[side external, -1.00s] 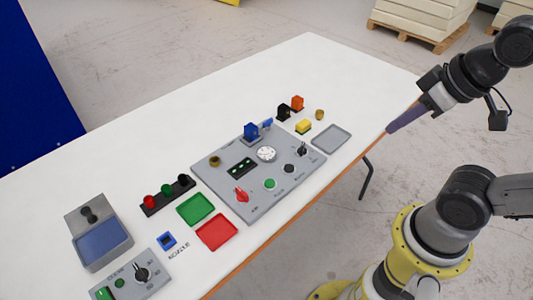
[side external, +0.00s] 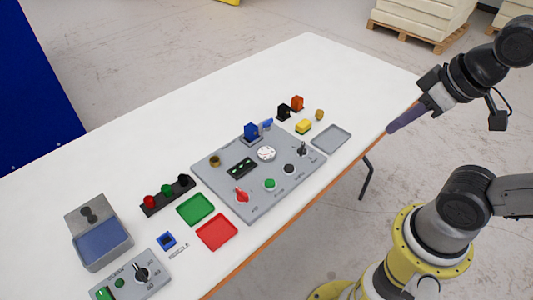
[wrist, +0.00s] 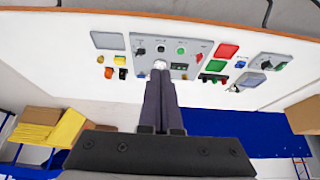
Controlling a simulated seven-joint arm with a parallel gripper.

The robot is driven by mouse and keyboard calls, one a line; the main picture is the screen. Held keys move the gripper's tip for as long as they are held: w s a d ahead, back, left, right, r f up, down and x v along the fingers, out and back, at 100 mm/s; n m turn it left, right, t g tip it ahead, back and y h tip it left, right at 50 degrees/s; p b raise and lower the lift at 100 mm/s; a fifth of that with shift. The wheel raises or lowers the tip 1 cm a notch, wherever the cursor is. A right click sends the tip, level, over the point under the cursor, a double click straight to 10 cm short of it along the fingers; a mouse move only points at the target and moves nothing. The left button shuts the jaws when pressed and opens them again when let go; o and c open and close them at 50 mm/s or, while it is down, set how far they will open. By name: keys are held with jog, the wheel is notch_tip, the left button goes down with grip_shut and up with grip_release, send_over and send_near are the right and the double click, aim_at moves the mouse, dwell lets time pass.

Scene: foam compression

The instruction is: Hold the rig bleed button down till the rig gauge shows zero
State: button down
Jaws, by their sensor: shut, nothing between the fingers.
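The grey rig panel (side external: 222,181) lies on the white table. It carries a white round dial (side external: 266,154), a black display (side external: 242,167), a green button (side external: 270,184), a dark round button (side external: 289,169), a red switch (side external: 241,195) and a black knob (side external: 303,150). The labels are too small to read, so I cannot tell which button is the bleed button, nor the gauge reading. My gripper (side external: 390,130) is shut and empty, above the table's right edge, well apart from the panel. In the wrist view its fingers (wrist: 160,76) overlap the dial's lower edge.
A grey tray (side external: 331,138) lies right of the panel, with yellow, black and orange blocks behind it. Green (side external: 195,209) and red (side external: 217,232) trays, a lamp strip (side external: 168,195) and a second control box (side external: 131,281) are to the left. The far table is clear.

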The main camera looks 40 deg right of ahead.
dwell(0.7)
jog(key=w+r+m+t, duration=0.4)
jog(key=w, duration=0.6)
jog(key=m+y, duration=0.1)
jog(key=m, duration=0.3)
send_over(292, 170)
notch_tip(292, 170, down, 22)
jog(key=shift+f, duration=0.1)
jog(key=shift+f, duration=4.3)
